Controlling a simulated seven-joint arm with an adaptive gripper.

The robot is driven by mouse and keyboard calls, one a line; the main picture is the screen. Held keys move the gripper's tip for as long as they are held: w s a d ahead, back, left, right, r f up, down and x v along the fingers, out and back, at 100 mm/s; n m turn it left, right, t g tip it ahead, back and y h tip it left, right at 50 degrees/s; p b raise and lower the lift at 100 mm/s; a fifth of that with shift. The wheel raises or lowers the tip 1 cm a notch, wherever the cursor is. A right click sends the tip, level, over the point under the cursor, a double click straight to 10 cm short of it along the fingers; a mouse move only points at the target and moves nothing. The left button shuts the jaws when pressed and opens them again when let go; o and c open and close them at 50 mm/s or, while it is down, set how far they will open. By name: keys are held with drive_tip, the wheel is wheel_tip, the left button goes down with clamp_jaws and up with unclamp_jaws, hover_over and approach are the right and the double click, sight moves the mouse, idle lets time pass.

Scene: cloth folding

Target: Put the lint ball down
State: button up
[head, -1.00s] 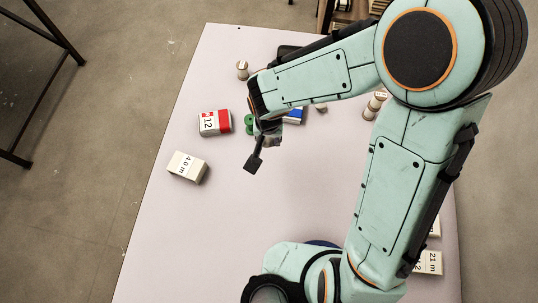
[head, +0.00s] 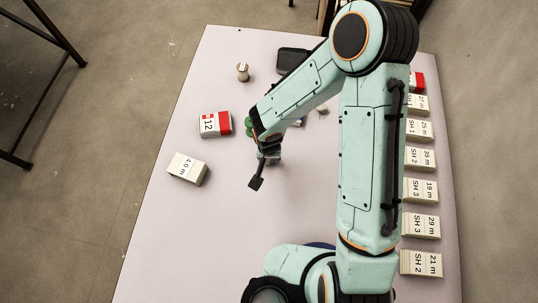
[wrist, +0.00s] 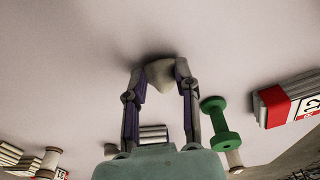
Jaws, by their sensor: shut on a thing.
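The lint ball (wrist: 160,73) is a small grey-beige lump between the fingertips in the wrist view. My gripper (wrist: 160,68) is shut on it, with one finger on each side. A dark shadow lies on the table close by the ball; I cannot tell whether the ball touches the surface. In the head view my gripper (head: 269,153) is over the middle-left of the pale table (head: 225,235), and the ball cannot be made out there.
A green spool (wrist: 219,122) and a red-and-white box (wrist: 288,104) are right of the gripper in the wrist view. A white box (head: 187,168) and a wooden spool (head: 242,72) lie left. Several labelled boxes (head: 420,190) line the right edge. The front left of the table is clear.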

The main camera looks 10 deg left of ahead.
sight(269, 163)
drive_tip(key=o, duration=0.7)
drive_tip(key=shift+f, duration=0.1)
drive_tip(key=r, duration=0.4)
drive_tip(key=s+r, duration=0.1)
drive_tip(key=r, duration=0.1)
drive_tip(key=shift+r, duration=0.35)
drive_tip(key=shift+m+g+h, duration=0.3)
drive_tip(key=shift+g, duration=0.5)
drive_tip(key=s+d+r, duration=0.2)
drive_tip(key=d+r, duration=0.2)
drive_tip(key=r, duration=0.1)
drive_tip(key=s+d+r, duration=0.3)
drive_tip(key=d+r, duration=0.1)
drive_tip(key=r, duration=0.1)
drive_tip(key=s+d+r, duration=0.3)
drive_tip(key=d+r, duration=0.1)
drive_tip(key=r, duration=0.1)
drive_tip(key=shift+s+d, duration=0.1)
drive_tip(key=shift+d, duration=0.15)
drive_tip(key=shift+o, duration=0.3)
drive_tip(key=shift+y, duration=0.6)
drive_tip(key=s+r, duration=0.1)
drive_tip(key=s, duration=0.2)
drive_tip(key=s+d+r, duration=0.1)
drive_tip(key=s, duration=0.1)
drive_tip(key=shift+r, duration=0.35)
